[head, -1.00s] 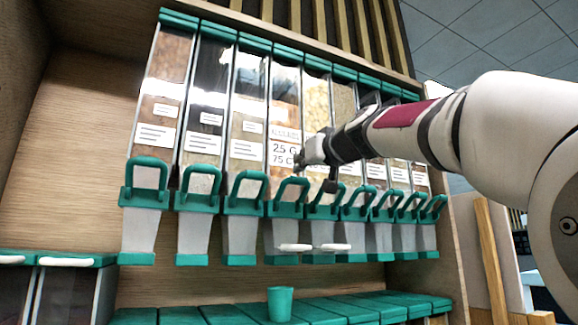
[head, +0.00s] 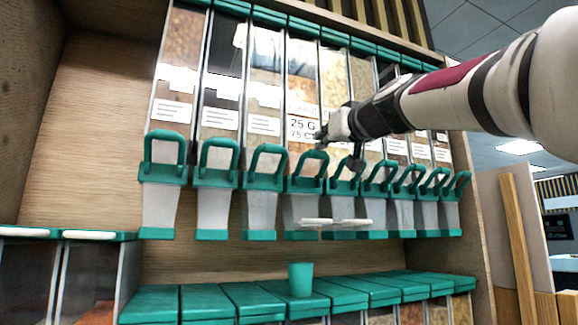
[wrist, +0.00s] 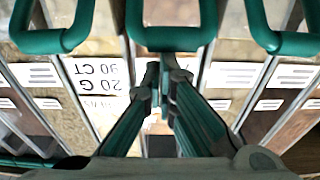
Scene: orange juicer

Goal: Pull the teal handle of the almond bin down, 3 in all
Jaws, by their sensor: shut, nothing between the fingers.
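A row of tall clear bins has teal loop handles above pale chutes, all standing up in the head view. I cannot read which bin holds almonds. My gripper (head: 326,138) is shut and empty, in front of the labels of the middle bins, just above the fourth handle (head: 306,172) and the fifth handle (head: 343,175). In the wrist view, which is upside down, the shut fingertips (wrist: 165,72) lie close to the middle teal handle (wrist: 172,38). I cannot tell whether they touch it.
A teal cup (head: 300,280) stands on the lower row of teal lids (head: 255,300). White bar-like pieces (head: 335,221) show in front of the middle chutes. Neighbouring handles stand close on both sides. A wooden side wall (head: 100,110) bounds the left.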

